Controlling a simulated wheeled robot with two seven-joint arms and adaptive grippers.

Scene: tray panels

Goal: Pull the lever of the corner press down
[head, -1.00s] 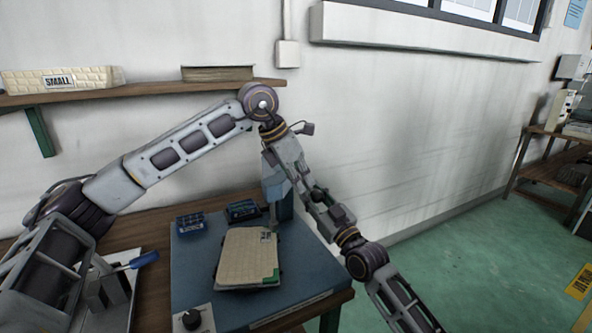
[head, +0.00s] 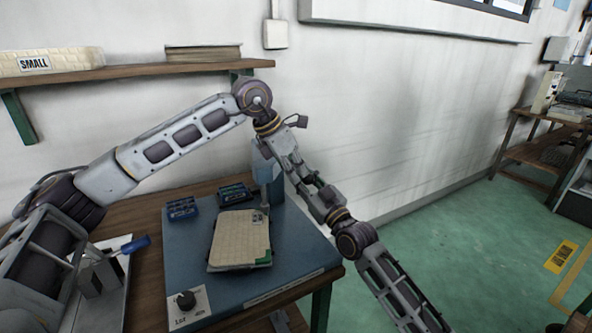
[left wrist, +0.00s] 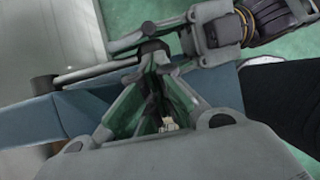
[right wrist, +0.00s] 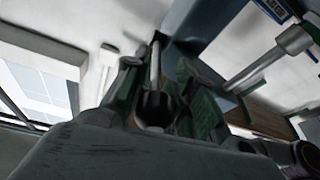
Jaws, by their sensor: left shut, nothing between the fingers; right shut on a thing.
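The corner press has a blue base (head: 180,250) and a blue upright (head: 268,170) at its back right corner. A beige panel (head: 240,235) with a green corner lies on the base. My left gripper (head: 308,178) is shut and empty beside the upright, close to my right gripper; its green fingers show in the left wrist view (left wrist: 155,75). My right gripper (right wrist: 155,95) is shut on the lever (right wrist: 154,65), a thin metal rod with a dark end. In the head view the arms hide most of the lever, so its angle cannot be told.
Blue boxes (head: 182,208) and (head: 236,192) sit behind the panel. A dial plate (head: 187,303) is at the base's front left. A blue-handled tool (head: 135,244) lies left of the press. A shelf (head: 150,75) is on the wall behind.

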